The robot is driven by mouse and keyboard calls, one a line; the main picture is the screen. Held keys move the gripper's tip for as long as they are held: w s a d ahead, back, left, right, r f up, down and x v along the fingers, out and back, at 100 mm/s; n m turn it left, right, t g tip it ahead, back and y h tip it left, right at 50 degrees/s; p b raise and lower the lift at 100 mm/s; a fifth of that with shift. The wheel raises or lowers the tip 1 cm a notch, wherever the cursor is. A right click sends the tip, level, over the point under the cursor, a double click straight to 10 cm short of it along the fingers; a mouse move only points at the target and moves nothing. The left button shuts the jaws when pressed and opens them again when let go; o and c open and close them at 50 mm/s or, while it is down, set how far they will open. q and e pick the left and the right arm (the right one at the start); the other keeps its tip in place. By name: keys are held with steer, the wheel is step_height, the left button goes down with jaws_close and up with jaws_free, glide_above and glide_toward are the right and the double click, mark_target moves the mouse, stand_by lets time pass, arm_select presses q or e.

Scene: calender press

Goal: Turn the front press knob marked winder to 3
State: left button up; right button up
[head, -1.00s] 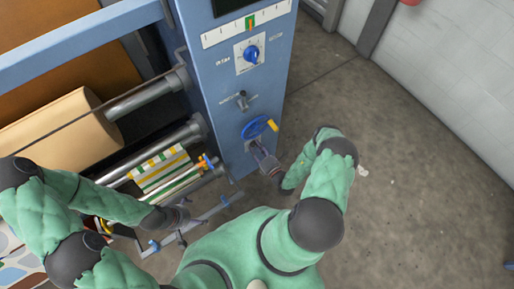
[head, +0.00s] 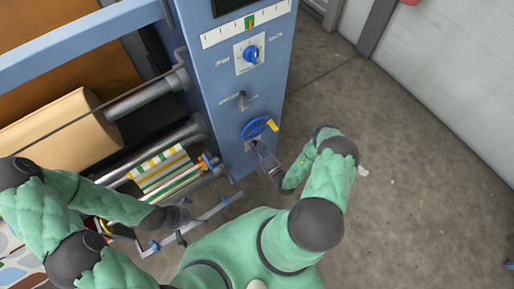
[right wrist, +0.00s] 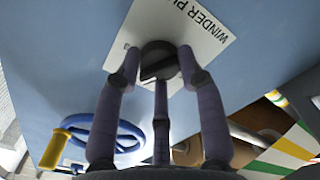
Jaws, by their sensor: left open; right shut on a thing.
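The winder knob (right wrist: 158,62) is dark and round, on a white plate (right wrist: 205,35) lettered "WINDER P…", fixed to the blue press panel. My right gripper (right wrist: 160,72) has its fingers closed around this knob in the right wrist view. Which mark the knob points at cannot be made out. In the head view my right gripper (head: 258,149) reaches the panel just below the blue handwheel, and the knob is hidden there. My left gripper (head: 186,216) is open, in front of the press near a grey bar, apart from the winder knob.
The blue handwheel (head: 256,128) with its yellow handle is close above my right gripper. Higher on the panel are a small lever (head: 241,99) and a blue dial knob (head: 250,54). Rollers and a brown roll (head: 65,128) lie left. Concrete floor (head: 410,165) is open at right.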

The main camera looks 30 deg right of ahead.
steer(key=m, duration=0.3)
steer(key=a+m, duration=0.1)
steer(key=m, duration=0.2)
steer(key=shift+s+r, duration=0.1)
steer(key=shift+d+r+m, duration=0.1)
steer(key=shift+d+m, duration=0.05)
steer(key=shift+m, duration=2.35)
steer(key=shift+o, duration=0.2)
steer(key=shift+d, duration=0.1)
steer(key=o, duration=1.1)
steer(key=shift+d, duration=0.1)
